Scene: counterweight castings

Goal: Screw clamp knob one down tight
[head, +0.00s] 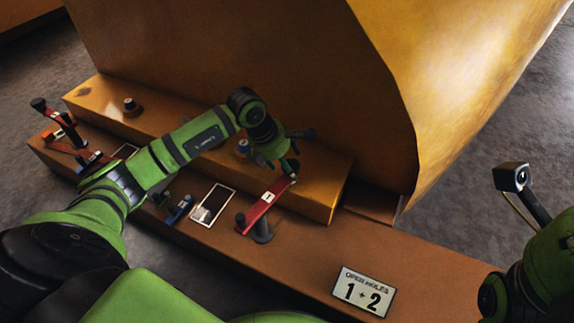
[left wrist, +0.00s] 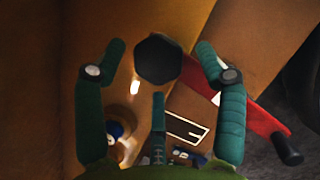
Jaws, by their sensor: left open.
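Clamp knob one is a black, many-sided knob (left wrist: 158,60), seen end-on in the left wrist view. In the head view I cannot make it out clearly behind my gripper. The red clamp bar labelled 1 (head: 267,197) slopes up toward my gripper; a red bar (left wrist: 262,125) shows right of the knob in the wrist view. My left gripper (head: 296,150) is open at the bar's upper end. In the wrist view its fingers (left wrist: 160,50) stand on either side of the knob, with visible gaps; a third finger is below. My right gripper is not in view.
A white-framed panel (head: 213,205) and a blue item (head: 179,208) lie left of the bar. Another red clamp (head: 66,150) stands far left. The large yellow casting (head: 240,50) rises behind.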

